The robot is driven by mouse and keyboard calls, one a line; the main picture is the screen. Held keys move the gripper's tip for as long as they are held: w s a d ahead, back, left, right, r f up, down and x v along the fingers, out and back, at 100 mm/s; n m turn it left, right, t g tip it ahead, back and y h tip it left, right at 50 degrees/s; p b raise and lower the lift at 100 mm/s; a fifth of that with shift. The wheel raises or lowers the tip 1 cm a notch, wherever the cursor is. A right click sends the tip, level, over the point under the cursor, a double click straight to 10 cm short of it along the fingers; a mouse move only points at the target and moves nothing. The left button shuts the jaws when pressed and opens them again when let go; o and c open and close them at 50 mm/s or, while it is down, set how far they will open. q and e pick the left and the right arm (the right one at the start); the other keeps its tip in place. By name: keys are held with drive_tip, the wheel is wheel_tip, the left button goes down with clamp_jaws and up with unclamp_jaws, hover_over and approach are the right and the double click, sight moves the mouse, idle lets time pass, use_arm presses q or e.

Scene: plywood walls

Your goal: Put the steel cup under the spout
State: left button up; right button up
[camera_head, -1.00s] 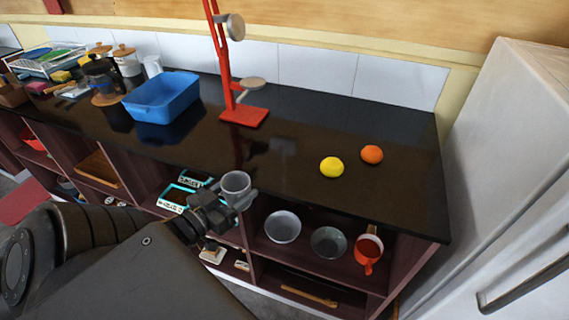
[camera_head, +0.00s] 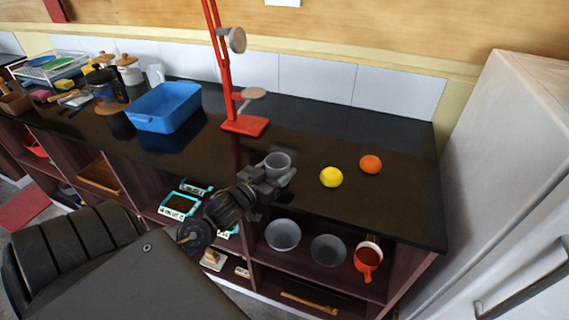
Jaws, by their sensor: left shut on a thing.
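The steel cup (camera_head: 278,161) is a grey open-topped cup, roughly upright, at the front part of the black counter. My left gripper (camera_head: 268,179) is shut on it from the front left. Whether its base touches the counter is hidden by the gripper. A red stand (camera_head: 244,125) with a tall red post is behind and left of the cup. It carries a round grey disc low on the post and another higher up. I cannot tell which part is the spout. My right gripper is not in view.
A yellow lemon (camera_head: 331,177) and an orange (camera_head: 370,164) lie right of the cup. A blue basin (camera_head: 165,108) stands left of the red stand. Shelves below the counter hold bowls (camera_head: 283,235) and a red mug (camera_head: 368,258). Counter between cup and red stand is clear.

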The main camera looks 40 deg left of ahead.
sight(285, 165)
use_arm(q)
drive_tip(key=w, duration=0.1)
drive_tip(key=p, duration=0.1)
drive_tip(key=w, duration=0.1)
drive_tip(key=shift+w+r, duration=0.25)
drive_tip(key=shift+w, duration=0.1)
drive_tip(key=shift+w+f+p, duration=0.2)
drive_tip(key=shift+f+p, duration=0.05)
drive_tip(key=shift+p, duration=0.2)
drive_tip(key=shift+s+f, duration=0.1)
drive_tip(key=shift+f, duration=0.2)
drive_tip(key=o, duration=1)
